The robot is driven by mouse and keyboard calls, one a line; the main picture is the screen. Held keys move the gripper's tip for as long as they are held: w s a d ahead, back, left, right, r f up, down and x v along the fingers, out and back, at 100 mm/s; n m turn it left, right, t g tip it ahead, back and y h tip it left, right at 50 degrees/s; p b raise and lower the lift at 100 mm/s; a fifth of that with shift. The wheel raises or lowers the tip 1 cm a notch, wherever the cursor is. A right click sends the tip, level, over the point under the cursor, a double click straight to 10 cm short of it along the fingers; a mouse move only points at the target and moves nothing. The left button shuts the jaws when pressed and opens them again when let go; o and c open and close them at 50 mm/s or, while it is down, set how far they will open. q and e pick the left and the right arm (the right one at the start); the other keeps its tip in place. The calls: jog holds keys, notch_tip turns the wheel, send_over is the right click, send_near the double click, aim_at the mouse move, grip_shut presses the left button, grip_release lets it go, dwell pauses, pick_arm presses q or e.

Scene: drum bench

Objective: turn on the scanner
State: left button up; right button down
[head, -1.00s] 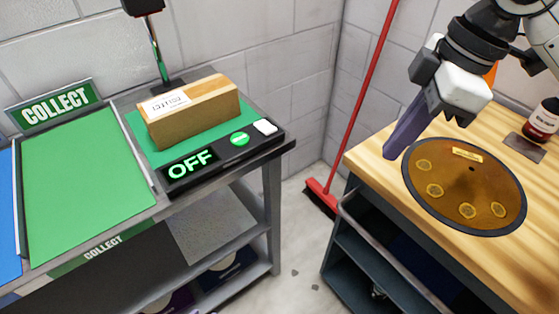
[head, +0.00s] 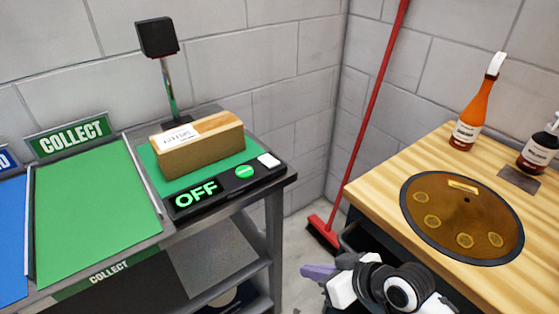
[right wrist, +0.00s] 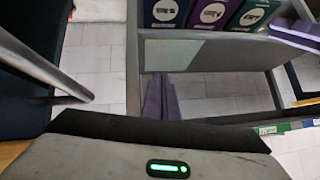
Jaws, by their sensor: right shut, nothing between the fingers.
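The scanner is a black panel on the left bench, with a lit display (head: 196,194) that reads OFF in green. To the right of the display are a round green button (head: 244,171) and a white button (head: 268,160). A black scanner head (head: 157,37) stands on a post behind the panel. My right gripper (head: 318,271) is shut and empty, low in the gap between the two benches, to the right of and apart from the panel. Its purple fingers also show in the right wrist view (right wrist: 160,98). My left gripper is not in view.
A brown box (head: 203,152) with a label lies on the green mat behind the panel. A green COLLECT tray (head: 90,215) is at left. At right, a wooden bench (head: 385,180) holds a round brown drum (head: 450,230) and bottles. A red broom (head: 365,120) leans in the corner.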

jog(key=s+d+f+m+t+h, duration=0.1)
jog(key=s+d+f+m+h, duration=0.1)
jog(key=s+d+f, duration=0.2)
jog(key=s+d+f+m+t+h, duration=0.1)
jog(key=s+d+f+m+h, duration=0.1)
jog(key=s+f, duration=0.6)
jog(key=s+d, duration=0.1)
jog(key=s, duration=0.3)
jog(key=shift+s+d+f, duration=0.15)
jog(key=shift+d+f, duration=0.25)
